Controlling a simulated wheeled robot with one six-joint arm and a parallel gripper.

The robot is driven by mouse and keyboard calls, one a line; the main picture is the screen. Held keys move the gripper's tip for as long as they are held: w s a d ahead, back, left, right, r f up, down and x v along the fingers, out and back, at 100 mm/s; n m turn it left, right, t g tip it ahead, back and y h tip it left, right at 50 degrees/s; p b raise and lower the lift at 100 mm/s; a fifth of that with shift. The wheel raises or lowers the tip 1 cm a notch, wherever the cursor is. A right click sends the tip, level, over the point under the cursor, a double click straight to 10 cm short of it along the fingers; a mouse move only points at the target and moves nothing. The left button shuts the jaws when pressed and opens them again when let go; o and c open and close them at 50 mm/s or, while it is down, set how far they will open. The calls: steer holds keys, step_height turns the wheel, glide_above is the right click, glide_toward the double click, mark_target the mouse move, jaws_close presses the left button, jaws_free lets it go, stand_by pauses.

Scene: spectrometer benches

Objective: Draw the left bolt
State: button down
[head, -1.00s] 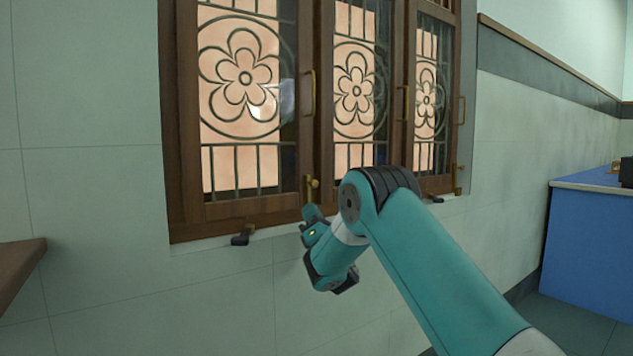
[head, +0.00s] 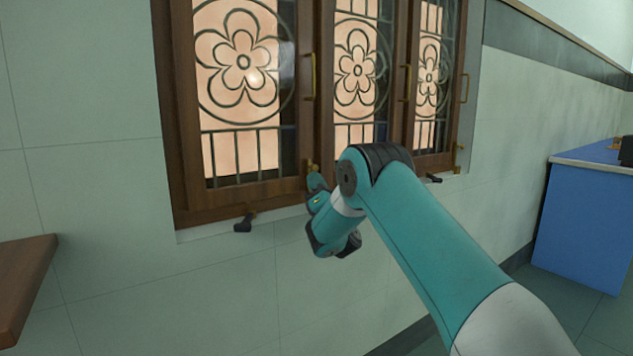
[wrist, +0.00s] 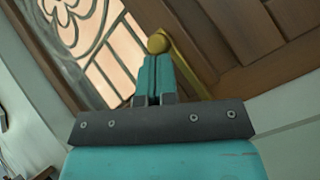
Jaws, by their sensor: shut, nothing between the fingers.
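The left bolt (head: 312,168) is a brass bolt with a round knob, low on the window frame between the left and middle panes. In the wrist view its knob (wrist: 157,43) shows just beyond my fingertips, with the brass strip (wrist: 188,58) running along the dark wood behind. My gripper (head: 315,181) is just below the knob in the head view and hides the lower part of the bolt. In the wrist view my teal fingers (wrist: 154,68) are together and hold nothing. The tips overlap the knob's lower edge; I cannot tell whether they touch it.
Another brass bolt (head: 458,158) is on the right of the window. Dark stays (head: 243,224) sit along the sill. Brass handles (head: 311,75) stand out from the sashes. A brown shelf (head: 25,280) is at lower left, a blue bench (head: 585,225) at right.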

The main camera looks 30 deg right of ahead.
step_height(320, 180, up, 5)
steer(key=p, duration=0.3)
steer(key=shift+f+p, duration=0.2)
steer(key=shift+p, duration=0.15)
steer(key=w+a+f+b+v, duration=0.1)
steer(key=f+b+v, duration=0.1)
steer(key=b+v, duration=1.1)
steer(key=b, duration=0.5)
steer(key=shift+w+a+b, duration=0.3)
